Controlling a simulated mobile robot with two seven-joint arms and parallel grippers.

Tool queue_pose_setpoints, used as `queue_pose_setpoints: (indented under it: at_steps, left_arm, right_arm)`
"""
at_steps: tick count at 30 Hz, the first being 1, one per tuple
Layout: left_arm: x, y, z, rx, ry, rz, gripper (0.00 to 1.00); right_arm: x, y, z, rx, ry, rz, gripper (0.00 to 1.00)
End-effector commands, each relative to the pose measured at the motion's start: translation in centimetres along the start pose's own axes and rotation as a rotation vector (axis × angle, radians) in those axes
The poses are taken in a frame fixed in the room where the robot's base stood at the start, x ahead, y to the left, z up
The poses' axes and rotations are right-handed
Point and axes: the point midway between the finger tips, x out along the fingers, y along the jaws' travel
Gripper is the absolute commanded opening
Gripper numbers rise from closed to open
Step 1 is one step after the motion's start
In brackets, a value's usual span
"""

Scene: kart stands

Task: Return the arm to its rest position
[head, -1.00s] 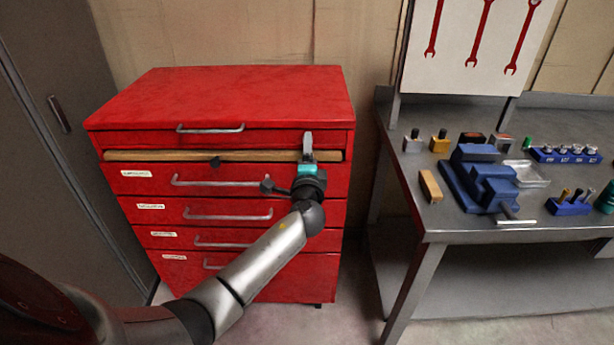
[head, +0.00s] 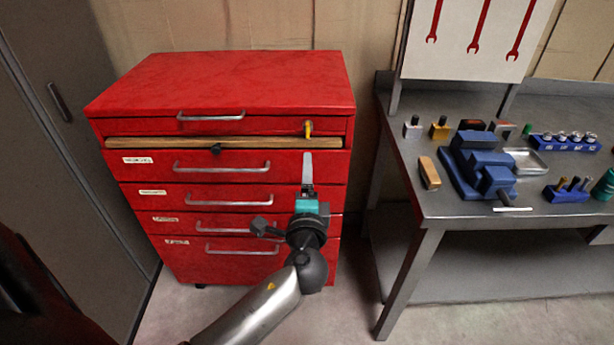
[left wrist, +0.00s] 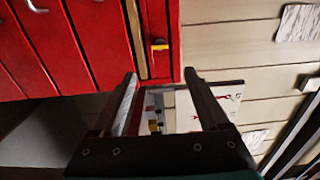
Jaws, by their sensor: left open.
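My left gripper (head: 307,160) is in front of the red drawer cabinet (head: 215,85), at the right part of its drawers. In the left wrist view the jaws (left wrist: 160,76) stand apart with nothing between the fingertips. The arm reaches up from the bottom of the head view. A small yellow piece (head: 308,128) sits at the right of the cabinet's top drawer, just above the gripper in the picture and apart from it. It also shows in the left wrist view (left wrist: 159,45). My right gripper is not in view.
A wooden strip (head: 230,142) runs below the top drawer. A grey metal workbench (head: 450,205) at the right carries a blue vise (head: 482,165) and several small tools. A grey locker (head: 75,130) stands at the left. Open floor (head: 350,290) lies between cabinet and bench.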

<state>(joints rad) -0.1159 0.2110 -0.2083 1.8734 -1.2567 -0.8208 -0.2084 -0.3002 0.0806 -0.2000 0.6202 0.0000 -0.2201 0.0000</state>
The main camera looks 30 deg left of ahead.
Motion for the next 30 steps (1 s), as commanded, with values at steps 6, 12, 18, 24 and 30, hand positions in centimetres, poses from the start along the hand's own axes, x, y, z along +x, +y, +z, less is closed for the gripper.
queue_pose_setpoints:
  at_steps: [6, 12, 18, 24, 30]
  left_arm:
    - [0.0, 0.0, 0.0, 0.000, 0.000, 0.000, 0.78]
    - [0.0, 0.0, 0.0, 0.000, 0.000, 0.001, 0.78]
    - [-0.2, 4.2, -0.3, -0.008, 0.025, 0.100, 0.78]
    - [-3.4, 17.6, -0.2, -0.077, 0.069, 0.433, 0.78]
    - [-11.1, 30.9, 1.7, -0.213, 0.035, 0.797, 0.78]
  right_arm:
    - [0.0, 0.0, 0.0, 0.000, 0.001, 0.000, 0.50]
    - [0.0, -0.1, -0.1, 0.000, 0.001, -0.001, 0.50]
    - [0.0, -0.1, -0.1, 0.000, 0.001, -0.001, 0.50]
    - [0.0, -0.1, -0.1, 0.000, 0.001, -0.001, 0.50]
    - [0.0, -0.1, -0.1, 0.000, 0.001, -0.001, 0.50]
